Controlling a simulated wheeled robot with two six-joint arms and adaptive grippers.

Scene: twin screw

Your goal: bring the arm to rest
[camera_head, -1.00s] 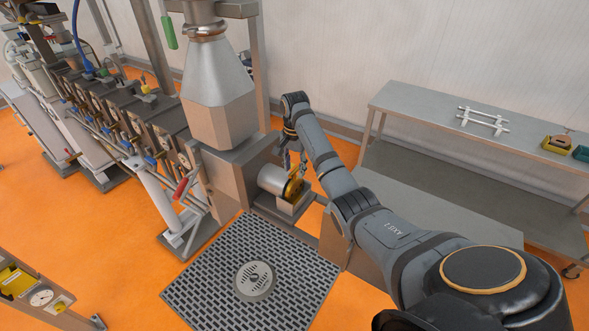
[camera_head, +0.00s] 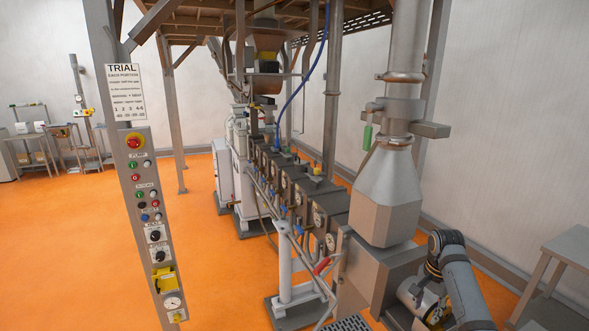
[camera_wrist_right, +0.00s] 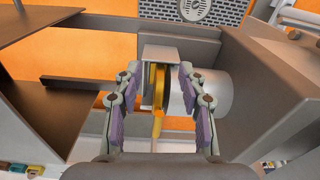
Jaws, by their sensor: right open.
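My right arm (camera_head: 460,285) reaches in at the lower right of the head view, beside the extruder's end housing. Its gripper (camera_wrist_right: 158,76) shows best in the right wrist view, with two purple-padded fingers spread apart. I see nothing gripped. In the head view the cylinder (camera_head: 412,294) is partly hidden by the arm. My left gripper is not in view.
The extruder line (camera_head: 300,195) runs back through the middle. A control panel (camera_head: 150,225) stands at left. A grey bench (camera_head: 570,245) is at the right edge. The orange floor (camera_head: 85,260) is open at left.

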